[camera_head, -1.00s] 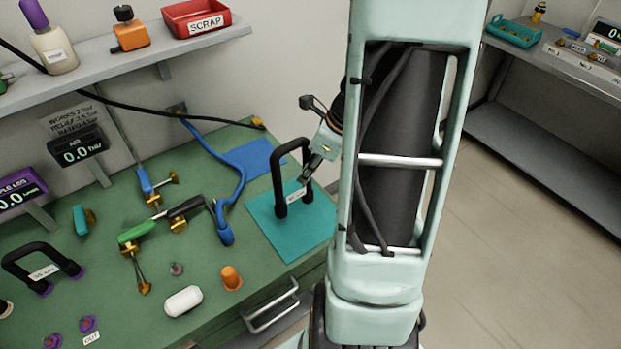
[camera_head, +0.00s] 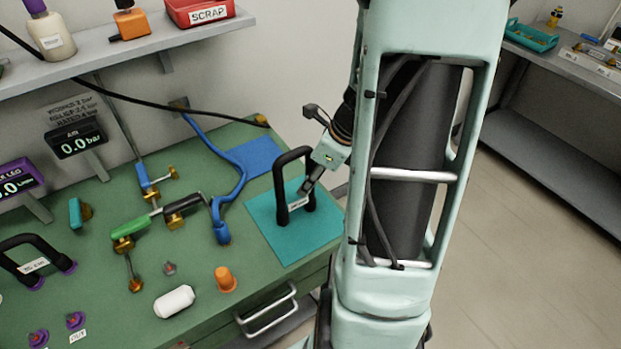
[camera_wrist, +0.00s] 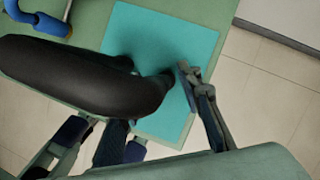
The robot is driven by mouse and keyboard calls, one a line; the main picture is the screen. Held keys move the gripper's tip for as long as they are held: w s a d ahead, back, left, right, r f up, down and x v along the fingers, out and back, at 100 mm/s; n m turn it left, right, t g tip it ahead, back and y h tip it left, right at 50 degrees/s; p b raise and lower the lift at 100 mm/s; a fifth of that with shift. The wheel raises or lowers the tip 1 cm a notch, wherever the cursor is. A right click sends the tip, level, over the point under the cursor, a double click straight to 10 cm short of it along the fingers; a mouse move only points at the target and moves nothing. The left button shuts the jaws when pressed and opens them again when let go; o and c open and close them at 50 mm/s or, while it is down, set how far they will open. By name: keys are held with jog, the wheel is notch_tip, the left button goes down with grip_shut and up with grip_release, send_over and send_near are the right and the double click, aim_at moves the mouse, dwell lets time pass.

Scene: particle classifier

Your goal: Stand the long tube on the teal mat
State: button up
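A black U-shaped tube, taken as the long tube (camera_head: 278,182), stands upright as an arch with both ends down on the teal mat (camera_head: 290,245). A small white label on it is too small to read. My gripper (camera_head: 306,187) is low at the tube's right leg. In the wrist view the thick black tube (camera_wrist: 85,78) crosses over the teal mat (camera_wrist: 150,40). My fingers are spread wide there, one beside the tube's right end and the other at lower left. Contact with the tube cannot be told.
A second black U-shaped tube (camera_head: 40,250) with purple ends is at the table's left. A blue mat (camera_head: 252,157) lies behind the teal one. A blue hose (camera_head: 236,185), brass fittings, an orange cap (camera_head: 225,279) and a white cylinder (camera_head: 174,301) lie left of the mat.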

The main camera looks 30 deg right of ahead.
jog(key=p+v, duration=0.2)
jog(key=v, duration=1)
jog(key=shift+r, duration=0.15)
